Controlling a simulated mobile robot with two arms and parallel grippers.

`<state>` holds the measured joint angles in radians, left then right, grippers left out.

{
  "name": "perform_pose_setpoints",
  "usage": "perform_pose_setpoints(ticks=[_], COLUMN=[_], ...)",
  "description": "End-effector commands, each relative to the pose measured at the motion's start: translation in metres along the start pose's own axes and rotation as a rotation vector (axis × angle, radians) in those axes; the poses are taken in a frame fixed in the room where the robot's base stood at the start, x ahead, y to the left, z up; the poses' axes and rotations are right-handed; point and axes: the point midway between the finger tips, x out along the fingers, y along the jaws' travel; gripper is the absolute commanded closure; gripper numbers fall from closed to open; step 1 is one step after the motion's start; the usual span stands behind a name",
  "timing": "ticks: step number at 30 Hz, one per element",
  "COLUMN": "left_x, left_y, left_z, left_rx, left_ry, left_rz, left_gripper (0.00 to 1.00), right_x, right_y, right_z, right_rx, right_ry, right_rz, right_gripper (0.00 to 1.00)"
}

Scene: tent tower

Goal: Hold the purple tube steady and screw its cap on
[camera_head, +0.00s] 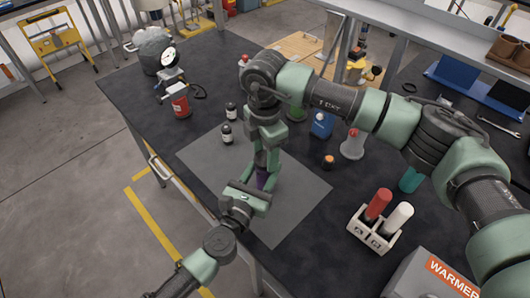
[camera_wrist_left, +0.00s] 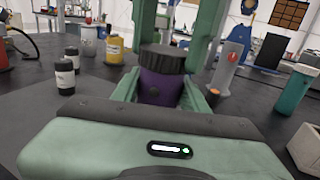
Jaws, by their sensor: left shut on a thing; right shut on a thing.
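The purple tube (camera_wrist_left: 158,87) stands upright between the fingers of my left gripper (camera_wrist_left: 162,97) in the left wrist view. In the head view only a small part of the tube (camera_head: 262,181) shows between my two grippers. The dark ribbed cap (camera_wrist_left: 163,58) sits on top of the tube with no gap visible; how far it is threaded I cannot tell. My right gripper (camera_head: 267,162) comes from above, its green fingers on either side of the cap. My left gripper (camera_head: 258,192) holds the tube from the front, over the grey mat.
A white rack (camera_head: 372,233) with red and white tubes stands at the right, near the WARMER box (camera_head: 440,275). A blue bottle (camera_head: 321,125) and orange-topped jar (camera_head: 328,161) are behind. The mat's front is clear.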

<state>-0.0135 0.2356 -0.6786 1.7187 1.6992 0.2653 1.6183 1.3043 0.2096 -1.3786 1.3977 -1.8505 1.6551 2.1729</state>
Motion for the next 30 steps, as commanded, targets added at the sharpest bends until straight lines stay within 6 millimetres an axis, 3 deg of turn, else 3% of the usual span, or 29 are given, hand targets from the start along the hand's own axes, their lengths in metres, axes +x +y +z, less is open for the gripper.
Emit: perform_pose_setpoints(ticks=[3, 9, 13, 22, 23, 24, 25, 30], left_x=[-0.0003, -0.0003, -0.0004, -0.0004, -0.0004, -0.0004, -0.0004, -0.0004], left_y=[-0.0004, -0.0004, -0.0005, -0.0006, -0.0005, -0.0006, -0.0006, -0.0005], left_z=[-0.0005, -0.0006, -0.0007, -0.0009, -0.0009, -0.0009, -0.0009, -0.0009], left_rx=[0.001, 0.001, 0.001, 0.0, 0.0, 0.0, 0.0, 0.0], left_ry=[0.001, 0.001, 0.001, 0.002, 0.002, 0.002, 0.002, 0.002], left_rz=[-0.001, -0.001, -0.001, -0.001, -0.001, -0.001, -0.001, -0.001], left_gripper=[1.0, 1.0, 1.0, 1.0, 1.0, 1.0, 1.0, 1.0], right_x=[-0.0008, -0.0005, -0.0009, -0.0009, -0.0009, -0.0009, -0.0008, -0.0002], right_y=[0.0006, 0.0006, 0.0007, 0.0008, 0.0008, 0.0008, 0.0007, 0.0004], right_z=[-0.0004, -0.0001, 0.0001, 0.0005, 0.0006, 0.0006, 0.0006, 0.0005], right_rx=[0.3, 0.694, 0.805, 0.821, 0.821, 0.821, 0.821, 0.82], right_ry=[0.002, 0.002, 0.002, 0.001, 0.001, 0.001, 0.001, 0.0], right_rz=[0.002, 0.003, 0.004, 0.004, 0.004, 0.004, 0.004, 0.003], right_gripper=[0.88, 0.88, 0.88, 0.88, 0.45, 0.34, 0.29, 0.29])
